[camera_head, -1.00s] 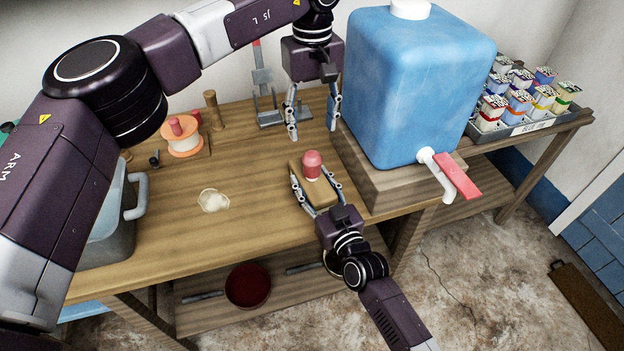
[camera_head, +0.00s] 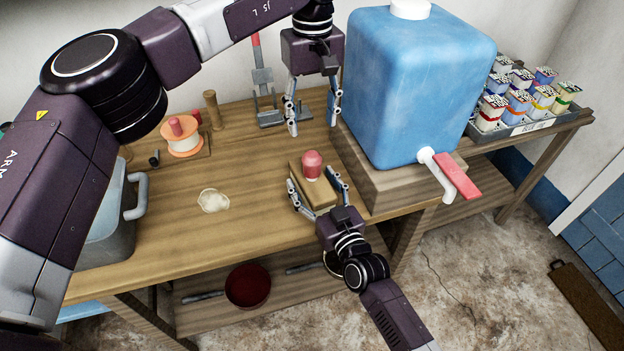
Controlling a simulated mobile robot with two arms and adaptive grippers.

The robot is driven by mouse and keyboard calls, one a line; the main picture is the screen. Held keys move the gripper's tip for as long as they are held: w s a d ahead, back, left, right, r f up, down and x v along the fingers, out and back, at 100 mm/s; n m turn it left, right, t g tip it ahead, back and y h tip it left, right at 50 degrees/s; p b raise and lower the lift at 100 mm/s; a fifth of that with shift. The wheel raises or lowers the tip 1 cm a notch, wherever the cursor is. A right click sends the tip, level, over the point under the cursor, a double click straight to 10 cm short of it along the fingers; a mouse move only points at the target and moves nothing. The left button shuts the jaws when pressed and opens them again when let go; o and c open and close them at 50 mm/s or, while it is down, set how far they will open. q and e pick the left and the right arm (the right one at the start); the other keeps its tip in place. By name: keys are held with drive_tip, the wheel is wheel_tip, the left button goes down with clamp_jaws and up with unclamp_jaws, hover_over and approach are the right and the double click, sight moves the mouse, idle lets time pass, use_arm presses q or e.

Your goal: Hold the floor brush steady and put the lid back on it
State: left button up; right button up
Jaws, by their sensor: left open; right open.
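The floor brush appears as a tan wooden block (camera_head: 318,194) lying on the wooden table near its front edge. A pink-red domed piece (camera_head: 312,161), perhaps the lid, stands upright at the block's far end. I cannot tell whether it is fully seated. My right gripper (camera_head: 311,177) is open, with one finger on each side of the block and gaps beside it. My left gripper (camera_head: 314,127) is open and empty, pointing down above and behind the domed piece. The block's underside is hidden.
A blue water tank (camera_head: 415,90) with a tap stands on a wooden base just right. A pale flat patch (camera_head: 213,201), a thread spool (camera_head: 182,137) and a grey bin (camera_head: 113,225) are left. A tray of small cartons (camera_head: 515,130) is far right.

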sight(326, 206)
drive_tip(key=v, duration=1.1)
drive_tip(key=shift+s+d, duration=0.15)
drive_tip(key=shift+s, duration=0.15)
